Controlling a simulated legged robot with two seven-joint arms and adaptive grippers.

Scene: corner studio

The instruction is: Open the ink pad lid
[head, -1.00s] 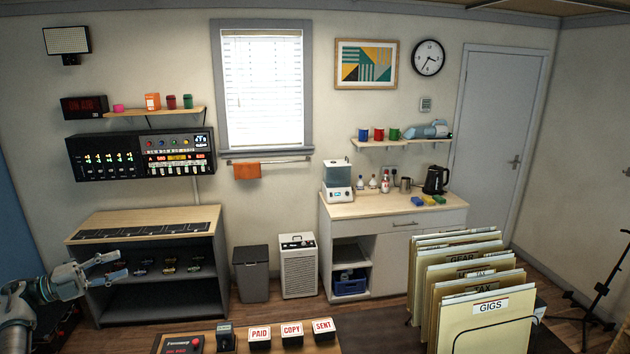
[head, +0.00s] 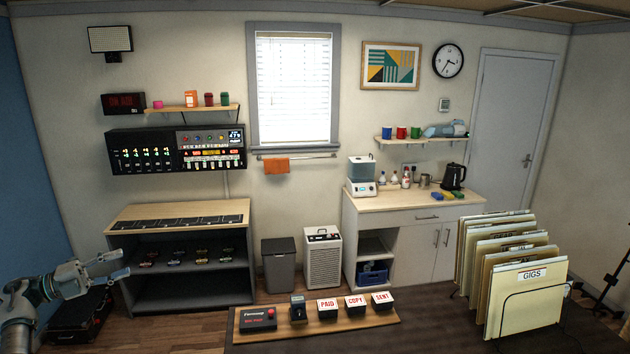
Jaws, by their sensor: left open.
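A dark flat box (head: 256,320) with white lettering, a red label and a red knob sits at the left end of a wooden board (head: 350,323); it looks like the ink pad, and its lid appears closed. A small dark upright item (head: 298,311) stands beside it. Three stamps follow to the right: PAID (head: 328,309), COPY (head: 356,306) and SENT (head: 382,302). My left gripper (head: 122,264) is open and empty at the left of the head view, well apart from the box. My right gripper is not in view.
The board lies on a dark desk (head: 420,335). A folder rack (head: 525,300) with several upright files stands at the right of the desk. A wood-topped shelf unit (head: 180,215) is behind my left gripper. The desk between board and files is clear.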

